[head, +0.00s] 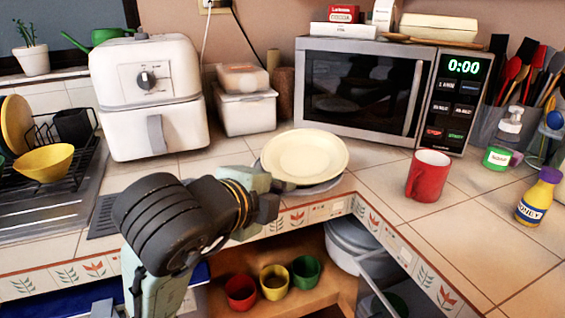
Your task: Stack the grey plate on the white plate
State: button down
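A cream-white plate (305,154) is on the counter in front of the microwave, in the head view. A grey rim (328,186), apparently the grey plate, shows beneath its front edge; the rest of it is hidden. I cannot tell whether the two plates touch. My gripper (276,190) is at the front left edge of the plates, reaching in from the left. Its fingers are partly hidden by its own body and overlap the plate edge in view. I cannot tell whether they are open or shut on a plate.
The microwave (365,90) stands behind the plates and white containers (246,105) behind left. A red mug (428,176) stands right, with a honey bottle (538,197) beyond. A dish rack (85,150) is far left. The counter between plates and mug is clear.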

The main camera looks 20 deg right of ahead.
aim_at(276, 151)
jog(key=shift+w+d+r+p, duration=0.2)
jog(key=shift+w+p, duration=0.15)
jog(key=w+d+p, duration=0.1)
jog(key=w, duration=0.3)
jog(key=w+d+f+p, duration=0.1)
jog(key=w+d, duration=0.1)
jog(key=w, duration=0.3)
jog(key=w+d+p, duration=0.1)
jog(key=w, duration=0.4)
jog(key=shift+w+d+f+p, duration=0.2)
jog(key=shift+d+f+p, duration=0.05)
jog(key=shift+f+p, duration=0.55)
jog(key=shift+f, duration=1.3)
jog(key=shift+f+b, duration=0.3)
jog(key=shift+f, duration=0.05)
jog(key=c, duration=2.3)
grip_release()
jog(key=o, duration=0.5)
